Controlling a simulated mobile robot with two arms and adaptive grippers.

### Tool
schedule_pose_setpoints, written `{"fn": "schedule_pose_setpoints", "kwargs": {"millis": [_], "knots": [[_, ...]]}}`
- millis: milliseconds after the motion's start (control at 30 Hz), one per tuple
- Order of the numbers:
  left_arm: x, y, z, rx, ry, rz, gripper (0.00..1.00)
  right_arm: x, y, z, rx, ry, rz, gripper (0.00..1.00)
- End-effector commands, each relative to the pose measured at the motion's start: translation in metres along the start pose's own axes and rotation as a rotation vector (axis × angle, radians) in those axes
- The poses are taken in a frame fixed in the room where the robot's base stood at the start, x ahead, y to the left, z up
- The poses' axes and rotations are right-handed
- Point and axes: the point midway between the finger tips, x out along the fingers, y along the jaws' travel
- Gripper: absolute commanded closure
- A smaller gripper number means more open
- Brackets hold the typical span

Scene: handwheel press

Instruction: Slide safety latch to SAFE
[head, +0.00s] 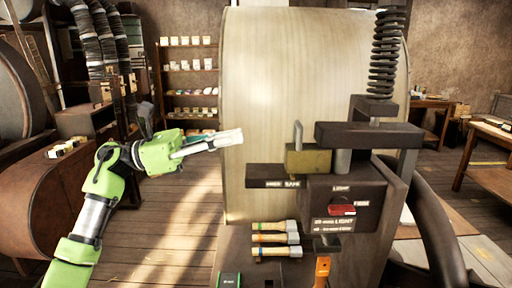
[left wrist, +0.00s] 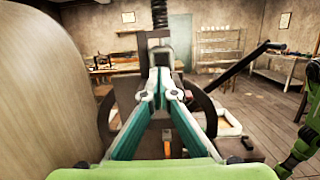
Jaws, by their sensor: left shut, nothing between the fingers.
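The safety latch (head: 308,161) is a brass-coloured block with an upright tab, seated on top of the press's dark housing. It stands at the right end of a dark ledge (head: 262,171) whose front label reads SAFE on its right; the left word is too blurred to read surely. My left gripper (head: 236,137) is shut and empty, in front of the big pale cylinder, left of the latch and a little higher, apart from it. Its closed fingers (left wrist: 160,88) point toward the press in the left wrist view, where they hide much of the latch area. My right gripper is not visible.
The large pale cylinder (head: 310,75) rises behind the latch. A dark press arm (head: 368,133) and a coil spring (head: 385,55) stand to its right. A red part (head: 342,206), several colour-banded handles (head: 275,239) and an orange handle (head: 322,270) sit lower.

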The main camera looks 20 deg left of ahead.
Motion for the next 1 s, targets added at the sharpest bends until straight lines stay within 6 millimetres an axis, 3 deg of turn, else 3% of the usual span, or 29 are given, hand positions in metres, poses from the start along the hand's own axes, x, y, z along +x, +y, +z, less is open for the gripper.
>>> {"fn": "schedule_pose_setpoints", "kwargs": {"millis": [100, 300, 1000], "knots": [[-0.022, 0.0, -0.004, 0.001, 0.001, 0.0, 1.0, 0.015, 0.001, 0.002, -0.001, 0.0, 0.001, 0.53], [-0.04, 0.0, 0.0, 0.0, 0.0, -0.001, 1.0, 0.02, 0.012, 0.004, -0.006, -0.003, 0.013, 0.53], [-0.042, 0.0, 0.001, 0.0, -0.001, -0.001, 1.0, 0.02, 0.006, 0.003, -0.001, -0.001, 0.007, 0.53]]}}
